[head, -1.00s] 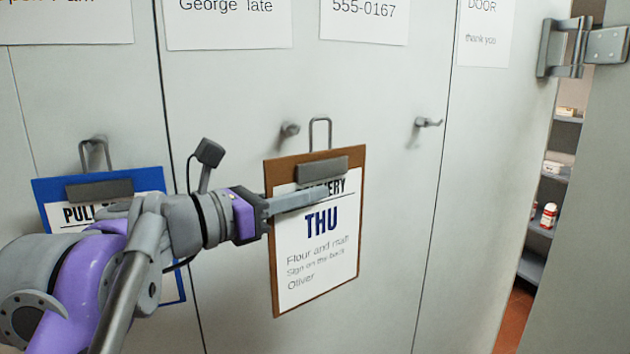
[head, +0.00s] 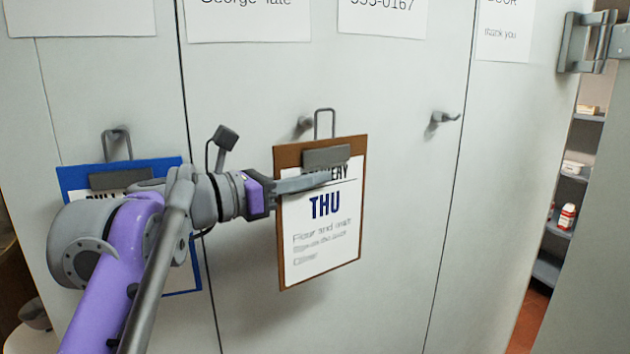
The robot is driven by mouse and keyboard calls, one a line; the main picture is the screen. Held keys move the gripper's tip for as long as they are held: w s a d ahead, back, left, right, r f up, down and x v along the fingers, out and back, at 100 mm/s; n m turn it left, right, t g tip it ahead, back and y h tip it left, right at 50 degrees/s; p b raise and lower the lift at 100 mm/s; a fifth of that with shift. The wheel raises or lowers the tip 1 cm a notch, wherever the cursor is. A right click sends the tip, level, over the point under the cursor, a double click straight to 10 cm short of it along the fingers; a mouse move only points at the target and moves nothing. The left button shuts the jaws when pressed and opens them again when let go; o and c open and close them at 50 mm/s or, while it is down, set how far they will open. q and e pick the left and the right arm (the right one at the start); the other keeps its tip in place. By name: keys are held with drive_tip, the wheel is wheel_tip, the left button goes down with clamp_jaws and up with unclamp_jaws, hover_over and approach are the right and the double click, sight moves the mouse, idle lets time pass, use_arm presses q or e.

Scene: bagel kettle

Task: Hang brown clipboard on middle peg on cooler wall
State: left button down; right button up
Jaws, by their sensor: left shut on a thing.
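The brown clipboard (head: 291,255) is upright in front of the cooler wall (head: 400,200), with a paper reading THU and a wire loop (head: 325,112) at its top. My left gripper (head: 312,182) is shut on it, its fingers lying across the upper part below the clip. The middle peg (head: 303,124) is just left of the loop; the loop does not appear to be around it. The gap in depth between them is hard to judge. The right peg (head: 445,117) is bare. My right gripper is out of view.
A blue clipboard (head: 75,180) hangs on the left peg (head: 118,132), partly behind my left arm. Paper signs (head: 250,20) are on the wall above. At the right, a hinged door (head: 580,240) stands open beside shelves (head: 575,190).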

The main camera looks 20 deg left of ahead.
use_arm(q)
drive_tip(key=shift+w+a+f, duration=0.1)
drive_tip(key=shift+w+a, duration=0.5)
drive_tip(key=shift+w, duration=0.3)
drive_tip(key=shift+w+a+f, duration=0.1)
drive_tip(key=shift+w+a, duration=0.5)
drive_tip(key=shift+w, duration=0.25)
drive_tip(key=shift+w+a+f, duration=0.3)
drive_tip(key=shift+w+f, duration=0.15)
drive_tip(key=shift+f, duration=0.25)
drive_tip(key=c, duration=0.9)
unclamp_jaws()
drive_tip(key=b+v, duration=0.1)
drive_tip(key=v, duration=0.9)
drive_tip(key=shift+s+a, duration=0.25)
drive_tip(key=shift+s, duration=0.05)
